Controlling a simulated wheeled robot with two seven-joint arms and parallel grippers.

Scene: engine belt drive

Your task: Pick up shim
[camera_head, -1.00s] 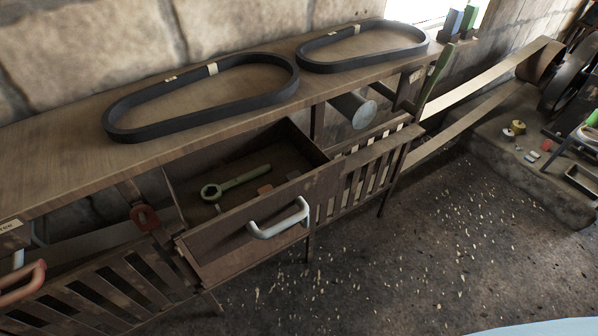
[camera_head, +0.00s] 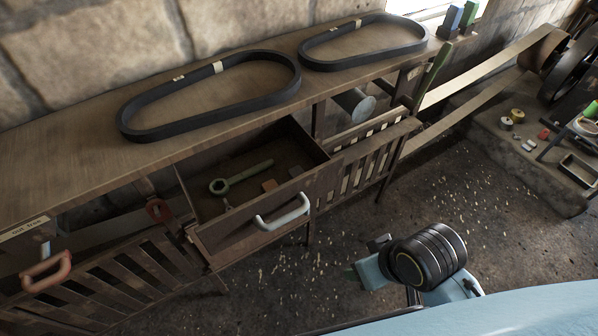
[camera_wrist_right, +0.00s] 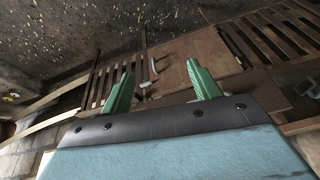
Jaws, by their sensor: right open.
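Either flat piece may be the shim; I cannot tell which. My right gripper (camera_wrist_right: 162,88) is open, with green fingers spread and nothing between them. In the head view, my right arm shows at lower right, outside and in front of the drawer, apart from it. The drawer front (camera_wrist_right: 208,62) also shows beyond the fingers in the right wrist view. My left gripper is out of view.
Two black belts (camera_head: 210,128) (camera_head: 365,55) lie on the bench top (camera_head: 60,165). The drawer's pale handle (camera_head: 282,212) sticks out forward. Slatted fronts (camera_head: 115,280) flank the drawer. Small coloured parts sit on a stone ledge (camera_head: 490,150) at right.

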